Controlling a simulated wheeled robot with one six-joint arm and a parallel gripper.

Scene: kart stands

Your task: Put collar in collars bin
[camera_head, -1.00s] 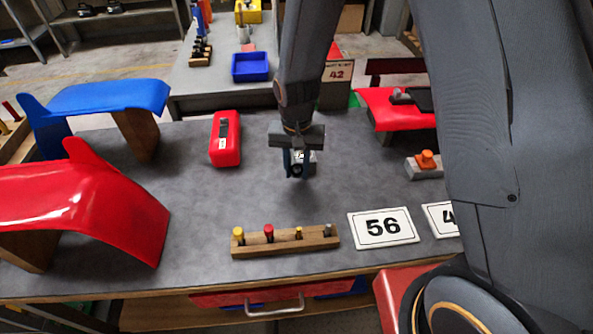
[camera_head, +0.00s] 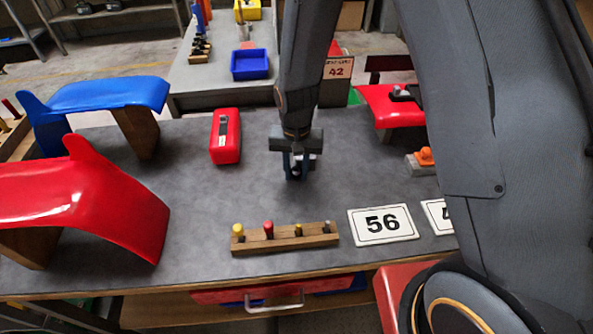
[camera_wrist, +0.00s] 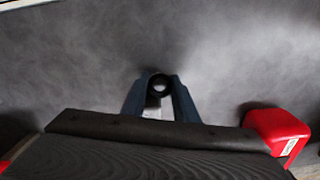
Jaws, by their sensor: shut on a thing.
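My gripper (camera_head: 297,170) is shut on the collar (camera_head: 298,162) above the middle of the grey bench. In the wrist view the collar (camera_wrist: 160,83) shows as a dark ring between the two fingertips, with a pale part below it. The fingers hide much of it in the head view. A blue bin (camera_head: 249,65) stands on the farther table, and a yellow bin (camera_head: 248,10) is behind it. I cannot read a label that tells which bin is for collars.
A red toolbox (camera_head: 225,137) lies left of my gripper. Red (camera_head: 90,195) and blue (camera_head: 105,97) fairings fill the left. The bench middle is clear.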

